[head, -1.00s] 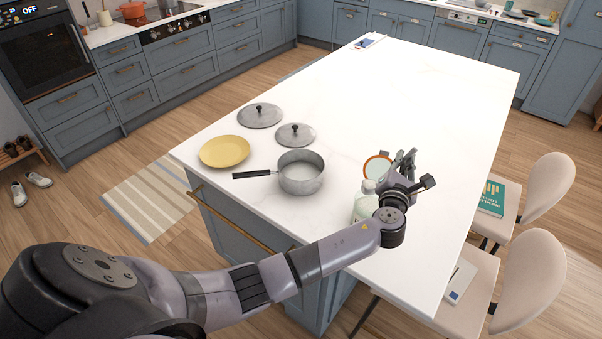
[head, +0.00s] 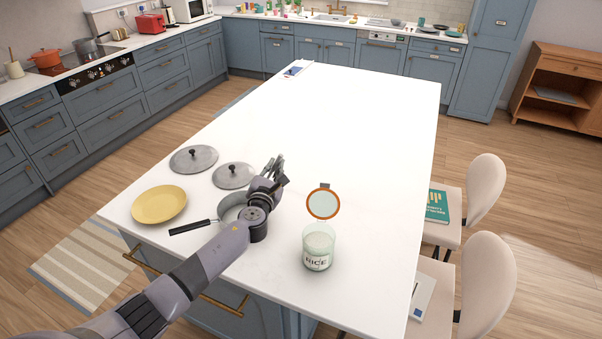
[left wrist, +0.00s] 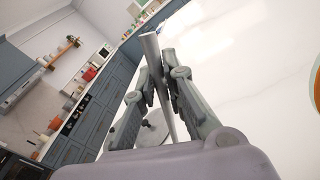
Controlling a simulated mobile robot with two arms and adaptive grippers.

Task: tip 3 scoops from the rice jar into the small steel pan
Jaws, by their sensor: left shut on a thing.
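The rice jar (head: 318,252), clear glass marked RICE, stands upright on the island counter with its orange-rimmed round lid (head: 323,204) open behind it. The small steel pan (head: 229,213) stands left of the jar, its black handle pointing left; my left arm and gripper hide much of it. My left gripper (head: 273,173) is over the pan's right side. In the left wrist view its fingers (left wrist: 160,62) are shut on a thin grey metal piece, seemingly the scoop (left wrist: 156,75); its bowl and any rice are not clear. My right gripper is not in view.
A yellow plate (head: 159,204) and two grey lids (head: 194,159) (head: 232,176) lie left of and behind the pan. Two chairs (head: 486,285) (head: 487,190) stand along the right side.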

